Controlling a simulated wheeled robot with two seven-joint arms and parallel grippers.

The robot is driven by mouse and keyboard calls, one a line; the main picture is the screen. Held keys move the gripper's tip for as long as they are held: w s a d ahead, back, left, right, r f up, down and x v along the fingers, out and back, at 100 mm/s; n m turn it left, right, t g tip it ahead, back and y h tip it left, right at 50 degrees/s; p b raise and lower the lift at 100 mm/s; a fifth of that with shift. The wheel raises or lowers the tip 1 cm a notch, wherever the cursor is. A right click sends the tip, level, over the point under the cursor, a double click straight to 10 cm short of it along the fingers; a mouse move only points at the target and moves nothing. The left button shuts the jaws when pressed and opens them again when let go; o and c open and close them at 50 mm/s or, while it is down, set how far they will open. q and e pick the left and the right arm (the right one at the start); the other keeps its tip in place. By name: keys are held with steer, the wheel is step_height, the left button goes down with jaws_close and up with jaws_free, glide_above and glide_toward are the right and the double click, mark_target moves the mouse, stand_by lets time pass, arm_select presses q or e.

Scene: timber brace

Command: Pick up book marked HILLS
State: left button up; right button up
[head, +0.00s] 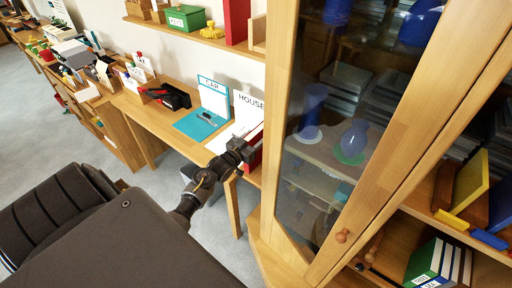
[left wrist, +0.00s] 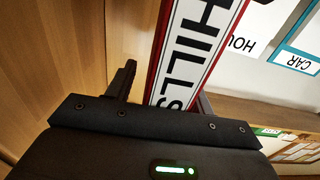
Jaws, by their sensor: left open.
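The book marked HILLS (left wrist: 190,50) is red with a white label and black letters. It fills the middle of the left wrist view, standing between the fingers of my left gripper (left wrist: 163,90). One finger shows left of the book with a gap to it; the other is mostly hidden at the book's right side. The gripper is open. In the head view, my left gripper (head: 245,150) is at the right end of the desk, by the cabinet, and hides most of the red book (head: 254,154). My right gripper is not in view.
A wooden cabinet with a glass door (head: 340,130) stands close to the right of the gripper. Cards marked HOUSE (head: 248,112) and CAR (head: 214,97) stand behind it on the desk (head: 183,128). A shelf (head: 190,34) with a green box (head: 185,18) hangs above.

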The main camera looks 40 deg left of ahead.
arm_select(q)
jaws_close()
steer(key=shift+r, duration=0.1)
stand_by(0.3)
